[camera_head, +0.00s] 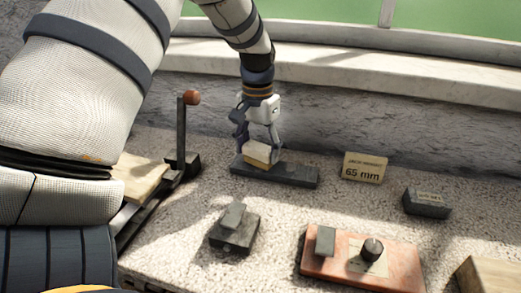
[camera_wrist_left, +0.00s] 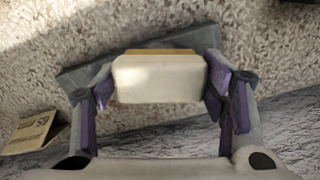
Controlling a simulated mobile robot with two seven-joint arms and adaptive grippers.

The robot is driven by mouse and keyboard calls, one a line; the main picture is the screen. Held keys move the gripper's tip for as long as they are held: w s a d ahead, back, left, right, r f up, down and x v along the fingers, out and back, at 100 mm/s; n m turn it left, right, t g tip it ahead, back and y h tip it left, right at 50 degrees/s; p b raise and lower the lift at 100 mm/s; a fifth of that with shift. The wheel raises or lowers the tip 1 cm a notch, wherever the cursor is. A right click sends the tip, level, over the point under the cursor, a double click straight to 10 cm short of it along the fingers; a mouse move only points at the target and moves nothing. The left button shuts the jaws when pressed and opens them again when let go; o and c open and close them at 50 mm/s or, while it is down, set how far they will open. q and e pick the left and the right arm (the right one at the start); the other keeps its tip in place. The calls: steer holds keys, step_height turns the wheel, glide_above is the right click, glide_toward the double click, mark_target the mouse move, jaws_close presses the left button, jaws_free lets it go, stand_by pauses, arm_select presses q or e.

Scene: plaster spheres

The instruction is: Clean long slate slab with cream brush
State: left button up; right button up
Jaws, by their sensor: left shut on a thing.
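The long slate slab (camera_head: 298,177) is a dark grey bar lying flat on the speckled surface near the back wall. It also shows in the left wrist view (camera_wrist_left: 192,42), running slantwise behind the brush. The cream brush (camera_head: 257,154) is a pale block with a tan layer, over the left part of the slab. In the left wrist view the brush (camera_wrist_left: 158,78) sits between both fingers. My left gripper (camera_head: 262,142) is shut on the brush from above. Whether the brush touches the slab is hard to tell. My right gripper is not in view.
A card reading 65 mm (camera_head: 364,168) stands right of the slab. A small dark block (camera_head: 428,202) lies farther right. A lever with a red-brown knob (camera_head: 192,98) rises at left. A dark block device (camera_head: 234,232) and a reddish plate with a knob (camera_head: 400,268) lie in front.

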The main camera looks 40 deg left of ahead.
arm_select(q)
steer(key=w+d, duration=0.1)
steer(key=w+d+b, duration=0.1)
steer(key=w+d, duration=0.3)
steer(key=shift+f, duration=0.25)
steer(key=shift+w+d+r, duration=0.1)
steer(key=shift+w+d, duration=0.15)
steer(key=shift+d, duration=0.05)
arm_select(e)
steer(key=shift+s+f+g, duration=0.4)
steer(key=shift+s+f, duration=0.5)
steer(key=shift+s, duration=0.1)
arm_select(q)
steer(key=shift+f, duration=0.55)
steer(key=shift+s+a+r, duration=0.1)
steer(key=shift+a+r, duration=0.05)
steer(key=shift+a, duration=0.3)
steer(key=shift+s+a, duration=0.1)
steer(key=shift+a, duration=0.6)
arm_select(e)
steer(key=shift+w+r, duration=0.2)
arm_select(q)
steer(key=shift+d, duration=0.1)
